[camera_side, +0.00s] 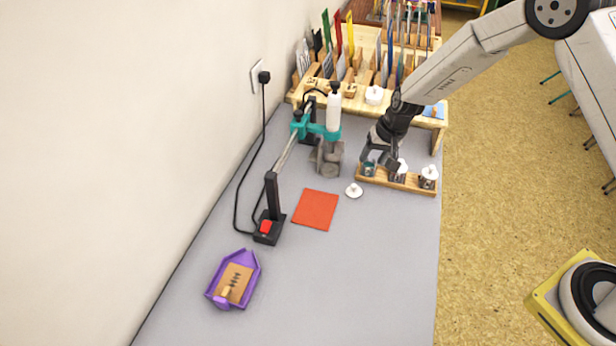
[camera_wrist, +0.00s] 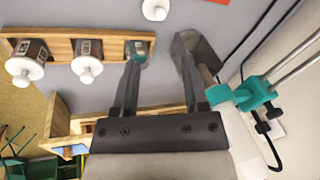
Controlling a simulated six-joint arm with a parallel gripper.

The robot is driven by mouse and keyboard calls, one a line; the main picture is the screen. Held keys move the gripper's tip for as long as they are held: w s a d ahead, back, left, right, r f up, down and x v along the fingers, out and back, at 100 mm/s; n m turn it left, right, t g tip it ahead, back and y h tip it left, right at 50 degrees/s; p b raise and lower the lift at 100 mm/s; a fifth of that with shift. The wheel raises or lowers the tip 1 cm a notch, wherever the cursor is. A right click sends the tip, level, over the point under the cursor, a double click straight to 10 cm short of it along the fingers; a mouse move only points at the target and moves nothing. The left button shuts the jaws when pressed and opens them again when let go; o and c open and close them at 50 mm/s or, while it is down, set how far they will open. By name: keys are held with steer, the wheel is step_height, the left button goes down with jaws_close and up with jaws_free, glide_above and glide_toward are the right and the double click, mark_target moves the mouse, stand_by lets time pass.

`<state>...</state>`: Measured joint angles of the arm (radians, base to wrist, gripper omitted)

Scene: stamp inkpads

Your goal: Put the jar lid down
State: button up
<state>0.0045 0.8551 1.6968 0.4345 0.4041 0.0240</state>
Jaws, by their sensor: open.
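A white jar lid (camera_side: 354,190) with a small knob lies on the grey table, in front of the wooden jar rack and right of the red mat. It also shows at the top edge of the wrist view (camera_wrist: 155,9), beyond the fingertips. My gripper (camera_side: 380,156) is open and empty at the rack's left end, apart from the lid. In the wrist view my gripper (camera_wrist: 160,60) has its left fingertip over or beside the lidless teal jar (camera_wrist: 137,52). Two other jars in the rack (camera_side: 411,186) wear white lids (camera_side: 430,171).
A grey-and-teal stand (camera_side: 328,150) is close to my gripper's left. A red mat (camera_side: 316,210) and a purple tray (camera_side: 249,268) lie on the table. A wooden shelf (camera_side: 436,122) of tools stands behind. The front right table is clear.

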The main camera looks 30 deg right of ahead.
steer(key=shift+s+r, duration=0.1)
stand_by(0.6)
steer(key=s+d+r+n, duration=0.1)
steer(key=s+r, duration=0.3)
steer(key=s, duration=0.3)
steer(key=s+r+n+h, duration=0.1)
steer(key=s+r, duration=0.3)
steer(key=s, duration=0.4)
steer(key=s+d+r+n+h, duration=0.1)
steer(key=s+r+n, duration=0.1)
steer(key=s+r, duration=0.2)
steer(key=s, duration=0.3)
steer(key=shift+s+d+r+n, duration=0.2)
steer(key=shift+s+d+n, duration=0.15)
steer(key=shift+s+n, duration=0.05)
